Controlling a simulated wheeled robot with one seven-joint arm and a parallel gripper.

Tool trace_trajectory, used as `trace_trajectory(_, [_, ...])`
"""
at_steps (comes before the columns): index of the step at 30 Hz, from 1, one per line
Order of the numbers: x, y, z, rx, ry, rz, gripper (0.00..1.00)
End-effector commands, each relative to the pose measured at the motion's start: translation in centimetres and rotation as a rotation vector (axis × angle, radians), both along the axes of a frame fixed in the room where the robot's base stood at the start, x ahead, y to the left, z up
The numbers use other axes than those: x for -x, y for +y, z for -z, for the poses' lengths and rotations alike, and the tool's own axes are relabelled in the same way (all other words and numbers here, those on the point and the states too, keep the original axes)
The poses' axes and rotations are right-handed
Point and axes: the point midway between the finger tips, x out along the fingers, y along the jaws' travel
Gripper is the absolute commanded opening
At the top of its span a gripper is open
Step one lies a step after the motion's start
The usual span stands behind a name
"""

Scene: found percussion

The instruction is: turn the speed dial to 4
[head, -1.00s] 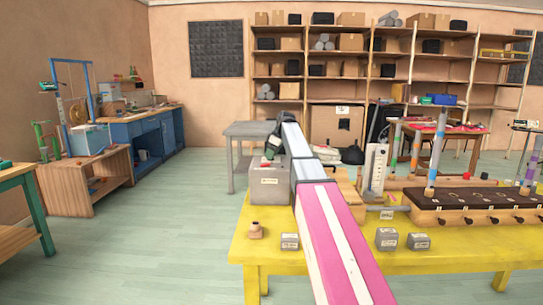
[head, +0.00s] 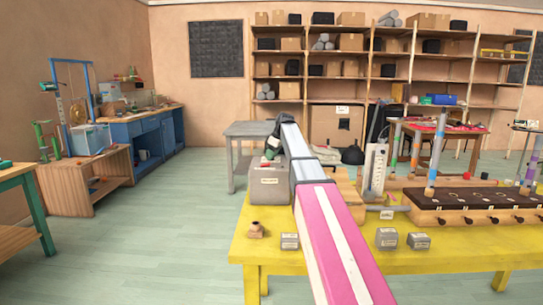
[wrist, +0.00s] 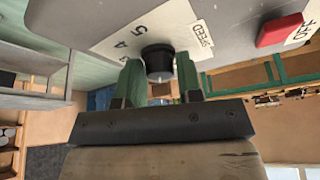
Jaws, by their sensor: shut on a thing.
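The speed dial (wrist: 157,58) is a black round knob on the face of a grey box, seen from close by in the wrist view. A white label (wrist: 150,25) with the word SPEED and numbers, 4 and 5 among them, lies beside it. My gripper (wrist: 160,80) has its two green fingers on either side of the knob, shut on it. The dial's pointer cannot be made out.
A red button (wrist: 280,30) is on the same box face, right of the dial in the wrist view. Small grey blocks (head: 387,239) and a small wooden piece (head: 256,230) lie on the table. A brown-topped wooden instrument (head: 470,200) stands right. Floor at left is clear.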

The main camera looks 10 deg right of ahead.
Motion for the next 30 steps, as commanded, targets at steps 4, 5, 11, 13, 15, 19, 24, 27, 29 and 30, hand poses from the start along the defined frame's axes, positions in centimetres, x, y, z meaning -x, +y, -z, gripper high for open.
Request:
trace_trajectory(4, [0.14,0.08,-0.01,0.0,-0.001,0.097,0.1])
trace_trajectory(5, [0.16,0.09,-0.01,0.0,0.0,0.121,0.1])
trace_trajectory(11, [0.2,0.19,-0.01,0.0,-0.001,0.303,0.1])
trace_trajectory(13, [0.22,0.18,0.0,-0.001,-0.001,0.37,0.1])
trace_trajectory(15, [0.19,0.18,-0.01,0.0,-0.002,0.438,0.1])
trace_trajectory(19, [0.21,0.21,0.0,0.0,-0.002,0.561,0.1])
trace_trajectory(24, [0.2,0.31,0.0,0.0,-0.001,0.721,0.1])
trace_trajectory(27, [0.18,0.33,-0.01,-0.001,-0.001,0.816,0.1])
trace_trajectory(29, [0.17,0.31,-0.01,0.0,-0.002,0.874,0.1])
trace_trajectory(30, [0.16,0.32,-0.01,0.0,-0.002,0.912,0.1])
